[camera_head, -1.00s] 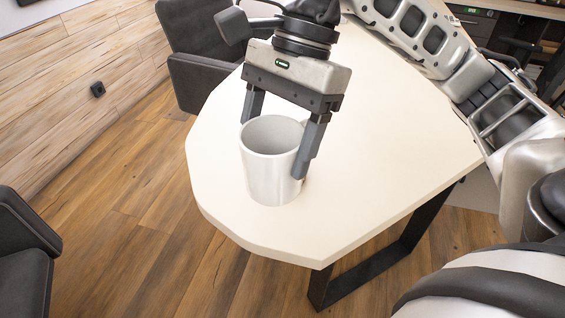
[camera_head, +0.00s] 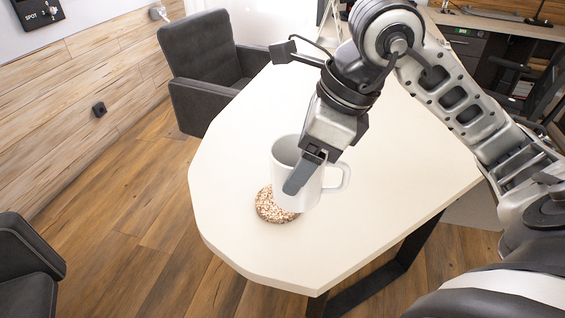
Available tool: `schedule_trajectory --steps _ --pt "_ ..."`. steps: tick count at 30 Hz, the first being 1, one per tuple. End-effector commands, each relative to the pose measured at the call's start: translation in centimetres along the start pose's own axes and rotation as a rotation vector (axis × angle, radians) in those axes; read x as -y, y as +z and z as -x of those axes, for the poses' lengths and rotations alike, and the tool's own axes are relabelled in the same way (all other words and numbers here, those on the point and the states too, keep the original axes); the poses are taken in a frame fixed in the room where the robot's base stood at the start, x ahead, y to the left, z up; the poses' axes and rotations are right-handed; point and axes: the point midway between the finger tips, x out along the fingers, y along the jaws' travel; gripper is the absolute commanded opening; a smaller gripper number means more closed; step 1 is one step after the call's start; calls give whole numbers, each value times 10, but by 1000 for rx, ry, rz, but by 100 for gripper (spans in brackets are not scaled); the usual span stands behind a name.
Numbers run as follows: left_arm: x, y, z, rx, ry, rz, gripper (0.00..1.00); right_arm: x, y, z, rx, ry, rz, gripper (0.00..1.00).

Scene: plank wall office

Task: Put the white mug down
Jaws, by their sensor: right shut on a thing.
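The white mug (camera_head: 310,190) is upright at the near left part of the white table, with its handle to the right. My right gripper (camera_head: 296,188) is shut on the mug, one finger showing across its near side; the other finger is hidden. A round speckled brown coaster (camera_head: 270,207) lies on the table, partly covered by the mug's lower left side. I cannot tell whether the mug's base touches the coaster or hangs just above it. My left gripper is not in view.
The white table (camera_head: 225,165) has free room left of the mug and behind it. A dark chair (camera_head: 205,60) stands at the table's far left edge, and another dark chair (camera_head: 28,265) is at the lower left. Wooden floor surrounds the table.

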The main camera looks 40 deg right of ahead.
Motion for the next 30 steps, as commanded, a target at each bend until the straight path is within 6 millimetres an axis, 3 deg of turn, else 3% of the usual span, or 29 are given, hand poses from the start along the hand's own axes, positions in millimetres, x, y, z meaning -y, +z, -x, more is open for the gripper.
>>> schedule_trajectory --steps 6,12,19,25,30 --pt "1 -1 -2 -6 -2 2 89 44 12 -38 -1 8 -2 39" --pt "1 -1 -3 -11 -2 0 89 67 11 -72 -1 4 0 39" --pt "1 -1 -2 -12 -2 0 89 78 11 -88 1 4 1 39" --pt "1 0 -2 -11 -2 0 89 80 1 -115 -1 6 2 39" --pt "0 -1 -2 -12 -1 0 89 81 -1 -120 1 2 3 39"
